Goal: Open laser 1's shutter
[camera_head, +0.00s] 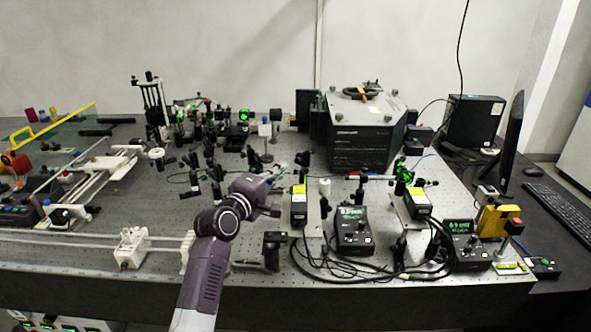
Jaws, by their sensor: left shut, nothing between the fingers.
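My left gripper (283,168) is shut and empty above the middle of the optical bench. It is just left of and behind a black laser head (299,207) with a yellow label. A second black laser head with a yellow label (417,204) stands farther right. I cannot tell from this view which is laser 1. A shutter is too small to make out at either head. A black controller with a lit green display (354,230) sits right of the first head, and another (466,244) sits near the right front. My right gripper is not in view.
A large black instrument (362,140) stands behind the laser heads. Small optics mounts crowd the bench around my gripper. Black cables (375,270) loop along the front edge. A monitor (511,142) and keyboard (553,208) are at the right.

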